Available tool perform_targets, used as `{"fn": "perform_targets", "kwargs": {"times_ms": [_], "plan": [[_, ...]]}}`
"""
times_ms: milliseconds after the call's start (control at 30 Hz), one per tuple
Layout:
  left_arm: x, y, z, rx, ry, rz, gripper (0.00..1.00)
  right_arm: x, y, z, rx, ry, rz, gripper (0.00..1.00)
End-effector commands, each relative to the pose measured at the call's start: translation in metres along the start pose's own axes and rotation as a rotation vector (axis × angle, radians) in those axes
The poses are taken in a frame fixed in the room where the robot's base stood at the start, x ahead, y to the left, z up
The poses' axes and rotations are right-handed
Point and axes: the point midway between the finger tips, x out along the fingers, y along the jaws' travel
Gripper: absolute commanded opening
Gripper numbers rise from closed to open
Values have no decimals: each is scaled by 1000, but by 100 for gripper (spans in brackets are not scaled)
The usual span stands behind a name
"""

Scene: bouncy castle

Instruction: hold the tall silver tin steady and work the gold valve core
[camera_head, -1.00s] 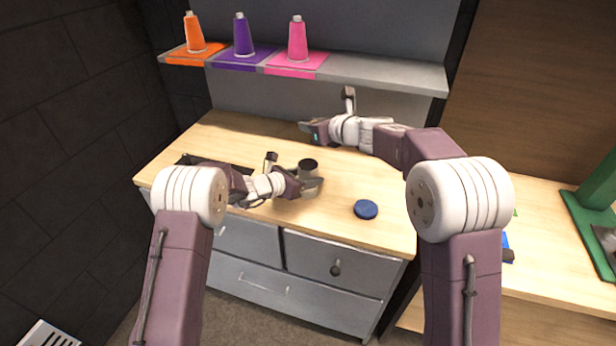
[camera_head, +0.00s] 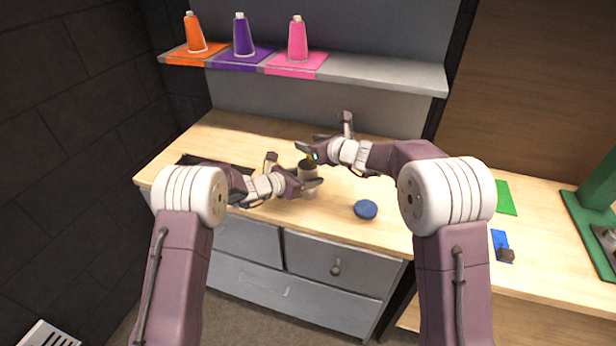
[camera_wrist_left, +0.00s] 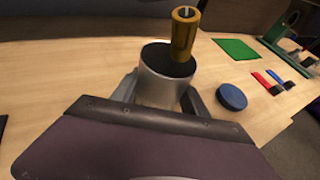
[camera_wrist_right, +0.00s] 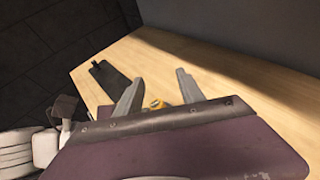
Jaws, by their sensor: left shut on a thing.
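The tall silver tin (camera_head: 308,186) stands on the wooden counter, with a dark top or opening. It fills the middle of the left wrist view (camera_wrist_left: 160,88). My left gripper (camera_head: 309,181) is shut around the tin's side, one finger on each side in the left wrist view. The gold valve core (camera_wrist_left: 184,32) stands upright at the tin's top; its lower end overlaps the dark opening, and how deep it sits I cannot tell.
A blue disc (camera_head: 366,210) lies on the counter right of the tin. A dark flat tray (camera_wrist_right: 110,82) lies at left. A shelf (camera_head: 385,75) behind holds orange, purple and pink cones.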

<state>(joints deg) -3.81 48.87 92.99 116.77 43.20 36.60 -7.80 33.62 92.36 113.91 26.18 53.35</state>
Motion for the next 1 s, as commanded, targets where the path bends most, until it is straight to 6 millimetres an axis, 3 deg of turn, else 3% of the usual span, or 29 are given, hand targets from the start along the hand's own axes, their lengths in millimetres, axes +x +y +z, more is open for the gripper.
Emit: {"fn": "perform_targets", "kwargs": {"times_ms": [333, 700, 833, 1000], "plan": [[0, 0, 0, 0, 0, 0, 7, -6, -1, 1, 0, 0, -1, 45], [0, 0, 0, 0, 0, 0, 7, -93, -1, 1, 0, -2, -3, 45], [0, 0, 0, 0, 0, 0, 7, -112, -1, 1, 0, -1, -2, 45], [0, 0, 0, 0, -1, 0, 7, -120, 0, 0, 0, 0, 0, 45]]}}
